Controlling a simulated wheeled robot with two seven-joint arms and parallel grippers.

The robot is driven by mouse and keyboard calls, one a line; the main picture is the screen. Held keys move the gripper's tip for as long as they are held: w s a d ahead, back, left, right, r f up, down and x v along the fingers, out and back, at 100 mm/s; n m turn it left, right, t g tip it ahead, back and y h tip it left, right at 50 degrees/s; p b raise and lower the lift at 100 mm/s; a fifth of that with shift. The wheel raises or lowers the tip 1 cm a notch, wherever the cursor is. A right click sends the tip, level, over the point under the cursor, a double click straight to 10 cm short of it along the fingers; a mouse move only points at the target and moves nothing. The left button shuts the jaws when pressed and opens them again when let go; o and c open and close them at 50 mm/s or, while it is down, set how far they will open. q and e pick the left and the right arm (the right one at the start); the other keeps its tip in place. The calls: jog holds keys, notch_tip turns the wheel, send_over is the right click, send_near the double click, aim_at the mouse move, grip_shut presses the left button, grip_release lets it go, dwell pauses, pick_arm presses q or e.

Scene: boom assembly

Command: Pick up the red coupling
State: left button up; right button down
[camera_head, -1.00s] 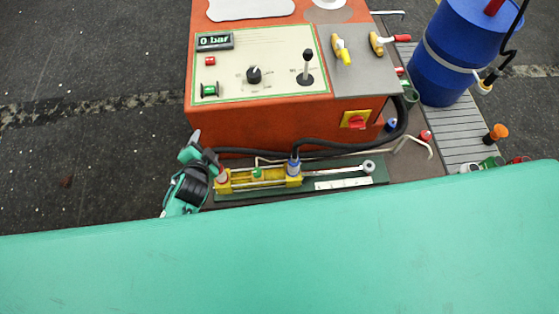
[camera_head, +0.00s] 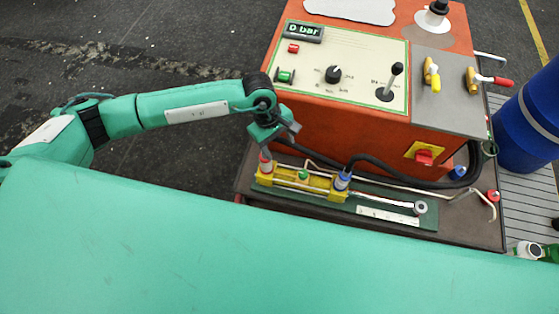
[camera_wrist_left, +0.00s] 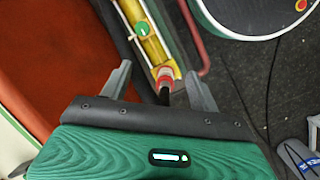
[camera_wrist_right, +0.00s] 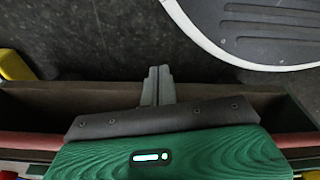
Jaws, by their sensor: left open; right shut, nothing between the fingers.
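The red coupling (camera_head: 265,163) stands at the left end of a yellow cylinder (camera_head: 318,187), on a green board. My left gripper (camera_head: 281,139) is just behind and above that end. In the left wrist view, the red coupling (camera_wrist_left: 165,73) shows between the spread fingers of my left gripper (camera_wrist_left: 157,75), nearer the right finger, with a dark hose running down from it. I cannot tell whether the fingers touch it. My right gripper (camera_wrist_right: 158,72) is shut and empty in the right wrist view; it is out of the head view.
A blue coupling (camera_head: 342,181) with a black hose sits at the cylinder's other end. The orange control box (camera_head: 340,135) rises close behind. My own green body covers the front. A blue drum (camera_head: 530,125) stands at right. Another red cap (camera_head: 493,196) is right of the board.

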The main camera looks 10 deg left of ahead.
aim_at(265, 157)
pick_arm(q)
jog(key=a+y, duration=0.1)
jog(key=a, duration=0.1)
jog(key=w+a+y, duration=0.1)
jog(key=w+a+m, duration=0.1)
jog(key=a, duration=0.1)
jog(key=shift+w+a+f+t+y, duration=0.1)
jog(key=shift+a+f+t+y, duration=0.2)
jog(key=shift+f+t+y, duration=0.1)
notch_tip(265, 157, down, 7)
jog(key=shift+f, duration=0.1)
jog(key=shift+d+f, duration=0.15)
jog(key=shift+f, duration=0.7)
jog(key=f, duration=0.2)
jog(key=f+p, duration=0.1)
jog(key=f, duration=0.1)
jog(key=shift+w+d+f, duration=0.1)
jog(key=shift+d, duration=0.15)
pick_arm(e)
jog(key=s+f, duration=0.1)
jog(key=s+d+f, duration=0.1)
jog(key=s+f, duration=0.1)
jog(key=shift+s+f, duration=0.1)
jog(key=shift+f, duration=0.2)
pick_arm(q)
jog(key=c, duration=1.3)
